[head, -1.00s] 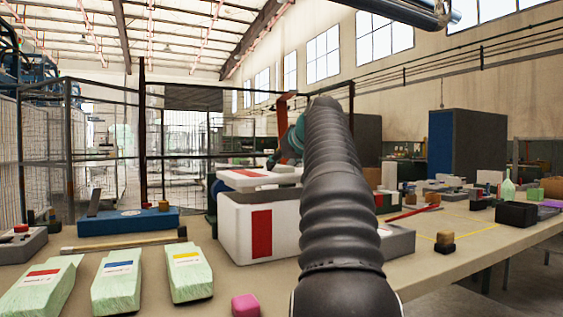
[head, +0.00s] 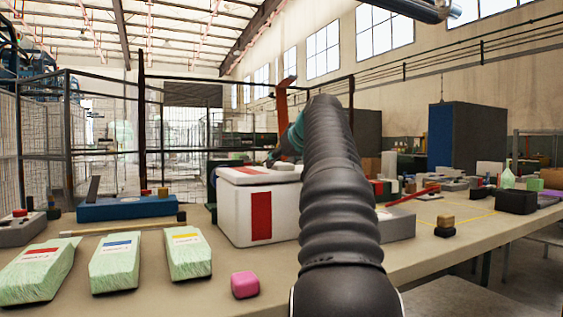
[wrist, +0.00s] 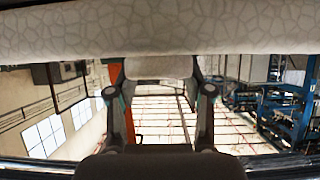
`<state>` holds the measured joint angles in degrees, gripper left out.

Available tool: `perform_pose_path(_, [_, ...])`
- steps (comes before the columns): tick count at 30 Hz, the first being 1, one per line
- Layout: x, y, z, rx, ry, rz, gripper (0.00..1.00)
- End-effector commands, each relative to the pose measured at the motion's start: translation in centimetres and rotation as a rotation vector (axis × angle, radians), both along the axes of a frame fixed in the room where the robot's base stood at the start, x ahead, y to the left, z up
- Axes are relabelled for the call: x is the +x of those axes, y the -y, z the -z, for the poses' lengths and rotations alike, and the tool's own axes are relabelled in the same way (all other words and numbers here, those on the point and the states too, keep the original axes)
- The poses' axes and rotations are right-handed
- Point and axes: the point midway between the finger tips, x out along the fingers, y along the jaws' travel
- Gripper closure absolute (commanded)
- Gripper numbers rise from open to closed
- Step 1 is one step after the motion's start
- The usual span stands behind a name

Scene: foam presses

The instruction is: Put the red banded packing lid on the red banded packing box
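The red banded packing box (head: 235,220) is white foam with a red band on its front and stands on the table left of my arm. The red banded packing lid (head: 232,178), white with a red patch on top, lies over the box's top. I see no clear gap, but cannot tell if it is fully seated. My gripper (head: 284,160) is at the lid's far right part, partly behind my arm. In the wrist view, my gripper (wrist: 159,78) has its fingers against both sides of a white raised block on the lid (wrist: 160,30). The box's right side is hidden by my arm.
Three pale green foam pieces (head: 115,265) with red, blue and yellow bands lie at front left. A pink block (head: 245,284) is in front of the box. A blue press (head: 125,208) stands behind them. A grey block (head: 398,226) is right of my arm.

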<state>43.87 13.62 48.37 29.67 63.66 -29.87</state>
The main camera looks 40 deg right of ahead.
Motion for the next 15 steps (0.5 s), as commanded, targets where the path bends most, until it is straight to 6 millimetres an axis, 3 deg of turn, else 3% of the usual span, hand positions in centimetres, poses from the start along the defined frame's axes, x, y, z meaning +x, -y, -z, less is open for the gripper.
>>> perform_pose_path(1, [0.00,0.00,-0.01,0.000,0.000,0.000,0.39])
perform_pose_path(3, [0.00,0.00,-0.01,0.000,0.000,0.000,0.22])
perform_pose_path(4, [0.00,0.00,-0.01,0.000,0.000,0.000,0.20])
perform_pose_path(15, [-0.31,-0.05,-0.20,-0.001,0.001,0.001,0.20])
